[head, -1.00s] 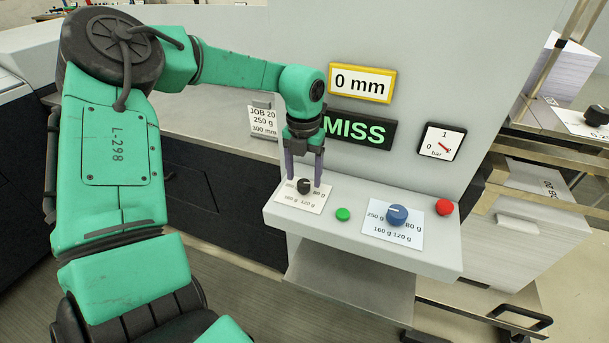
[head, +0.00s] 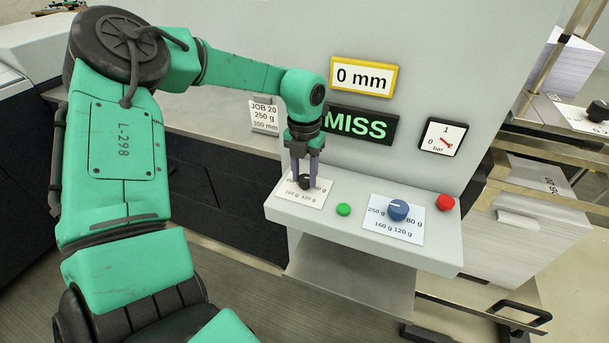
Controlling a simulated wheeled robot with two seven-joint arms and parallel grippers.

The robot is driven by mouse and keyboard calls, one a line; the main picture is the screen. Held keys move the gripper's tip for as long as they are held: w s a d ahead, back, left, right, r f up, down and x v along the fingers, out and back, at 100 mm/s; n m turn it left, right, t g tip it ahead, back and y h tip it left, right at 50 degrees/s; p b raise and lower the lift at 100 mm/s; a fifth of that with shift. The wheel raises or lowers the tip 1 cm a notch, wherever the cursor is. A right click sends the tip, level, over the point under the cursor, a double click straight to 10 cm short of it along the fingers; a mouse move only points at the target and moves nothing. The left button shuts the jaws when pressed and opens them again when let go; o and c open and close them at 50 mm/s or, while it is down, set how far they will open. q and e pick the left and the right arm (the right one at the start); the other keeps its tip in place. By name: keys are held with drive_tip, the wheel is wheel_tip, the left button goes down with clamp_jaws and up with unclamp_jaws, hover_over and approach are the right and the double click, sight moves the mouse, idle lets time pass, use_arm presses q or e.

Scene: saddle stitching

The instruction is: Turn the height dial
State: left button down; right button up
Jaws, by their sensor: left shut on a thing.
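A small black dial (head: 305,182) stands on a white label card (head: 303,198) at the left end of the grey control shelf. My left gripper (head: 305,180) reaches down from above and is shut on this black dial, one finger on each side. The display above (head: 363,77) reads 0 mm. A blue dial (head: 398,210) on another label card sits further right, its white mark toward the 250 g side. My right gripper is not in view.
A green button (head: 344,209) lies between the dials and a red button (head: 445,202) at the right. A MISS sign (head: 357,127), a pressure gauge (head: 443,138) and a JOB 20 card (head: 265,117) reading 250 g, 300 mm are on the machine.

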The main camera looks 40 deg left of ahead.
use_arm(q)
drive_tip(key=m+b, duration=0.2)
drive_tip(key=shift+f+m, duration=0.1)
drive_tip(key=shift+m, duration=0.2)
drive_tip(key=m+b, duration=0.2)
drive_tip(key=m, duration=0.1)
drive_tip(key=shift+w+a, duration=0.1)
drive_tip(key=m+b, duration=0.1)
drive_tip(key=m, duration=0.9)
drive_tip(key=shift+r, duration=0.25)
drive_tip(key=m, duration=0.6)
drive_tip(key=shift+w+a, duration=0.1)
drive_tip(key=shift+w, duration=0.05)
drive_tip(key=m, duration=1)
drive_tip(key=shift+w+m+p, duration=0.1)
drive_tip(key=shift+m+p, duration=0.2)
drive_tip(key=shift+m, duration=0.1)
drive_tip(key=m, duration=0.5)
drive_tip(key=shift+r+m, duration=0.1)
drive_tip(key=shift+m, duration=0.2)
